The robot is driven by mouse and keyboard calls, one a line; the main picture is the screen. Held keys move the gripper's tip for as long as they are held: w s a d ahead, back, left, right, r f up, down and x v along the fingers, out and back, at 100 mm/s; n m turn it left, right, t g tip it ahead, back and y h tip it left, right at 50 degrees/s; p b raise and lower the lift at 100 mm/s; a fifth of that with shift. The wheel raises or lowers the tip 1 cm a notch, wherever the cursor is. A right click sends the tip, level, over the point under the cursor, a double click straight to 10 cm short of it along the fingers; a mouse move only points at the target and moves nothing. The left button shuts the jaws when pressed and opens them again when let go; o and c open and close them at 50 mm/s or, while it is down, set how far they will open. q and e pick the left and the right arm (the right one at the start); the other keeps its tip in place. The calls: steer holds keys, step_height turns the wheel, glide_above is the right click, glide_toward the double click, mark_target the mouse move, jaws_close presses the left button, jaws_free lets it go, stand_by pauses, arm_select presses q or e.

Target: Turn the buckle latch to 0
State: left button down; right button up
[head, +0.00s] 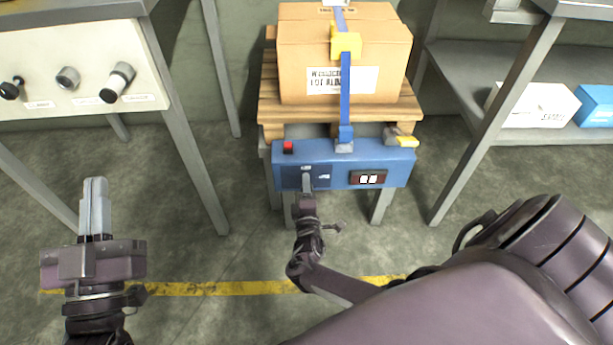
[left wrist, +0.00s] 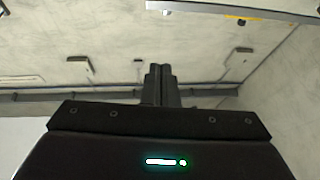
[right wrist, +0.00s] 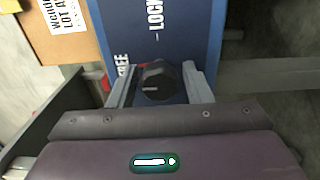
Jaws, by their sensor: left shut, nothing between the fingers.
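The blue control box (head: 345,152) stands in front of the strapped carton. In the right wrist view a dark round knob (right wrist: 160,80) sits on its blue face, with a pale mark pointing left. The labels FREE and LOCK show beside it. My right gripper (right wrist: 160,84) has one finger on each side of the knob; I cannot tell whether they press on it. In the head view my right gripper (head: 307,182) is at the box's left front, hiding the knob. My left gripper (head: 95,182) is shut and empty, well left of the box. It also shows in the left wrist view (left wrist: 159,70).
A carton (head: 300,60) sits on a wooden pallet under a blue strap (head: 345,95) with a yellow buckle (head: 346,45). The box carries a red button (head: 288,146) and a small display (head: 368,179). A panel with knobs (head: 85,65) stands left; shelving (head: 480,80) stands right.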

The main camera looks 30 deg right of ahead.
steer(key=shift+o, duration=0.7)
steer(key=shift+s, duration=0.1)
arm_select(q)
step_height(320, 180, down, 15)
steer(key=s+g+y+p, duration=0.1)
steer(key=g+y+p, duration=0.1)
steer(key=g, duration=0.5)
steer(key=shift+s+d+f+g+y, duration=0.2)
steer(key=shift+d+g+y, duration=0.1)
steer(key=shift+d+y, duration=0.1)
arm_select(e)
steer(key=v, duration=0.7)
steer(key=shift+s+a, duration=0.25)
arm_select(q)
steer(key=shift+r, duration=0.1)
